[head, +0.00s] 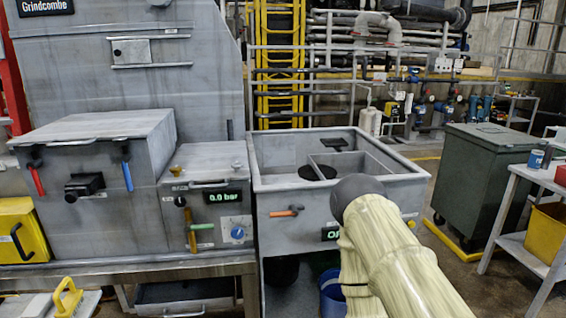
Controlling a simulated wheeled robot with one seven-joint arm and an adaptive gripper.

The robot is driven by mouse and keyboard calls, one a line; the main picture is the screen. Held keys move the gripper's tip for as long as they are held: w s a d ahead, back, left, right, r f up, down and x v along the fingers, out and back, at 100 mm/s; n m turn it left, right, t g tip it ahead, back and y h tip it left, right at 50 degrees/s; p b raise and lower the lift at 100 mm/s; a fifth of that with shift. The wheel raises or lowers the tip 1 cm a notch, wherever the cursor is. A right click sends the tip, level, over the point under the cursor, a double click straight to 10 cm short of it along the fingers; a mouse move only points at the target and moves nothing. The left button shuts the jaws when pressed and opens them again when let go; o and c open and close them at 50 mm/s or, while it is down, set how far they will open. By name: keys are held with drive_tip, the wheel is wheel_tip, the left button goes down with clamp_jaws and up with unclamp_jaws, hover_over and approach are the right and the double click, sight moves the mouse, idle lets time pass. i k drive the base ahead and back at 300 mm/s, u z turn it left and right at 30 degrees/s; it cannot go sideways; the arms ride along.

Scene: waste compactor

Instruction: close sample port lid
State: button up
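No part here is legibly marked as the sample port, so I cannot tell for certain which lid it is. A small grey plate (131,51) with a dark spot sits between two horizontal rails on the tall machine's front. Below, a wide grey box (95,135) has its top down, with red and blue handles. A smaller box (208,165) beside it has a top bar handle and a "0.0 bar" display. My arm, in a cream sleeve with a dark rounded end, reaches up from the lower right over the open basin's front. My gripper's fingers do not show.
The open grey basin (262,187) has dividers, a dark round opening and an orange front handle (287,211). A dark green wheeled bin (480,185) and a work table (535,178) stand at right. A yellow box (22,230) is at far left. Pipes and a yellow ladder stand behind.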

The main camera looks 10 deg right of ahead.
sight(278, 150)
drive_tip(key=k, duration=0.2)
drive_tip(key=z, duration=1.9)
drive_tip(key=i, duration=4.55)
drive_tip(key=u, duration=1.85)
drive_tip(key=i, duration=2.8)
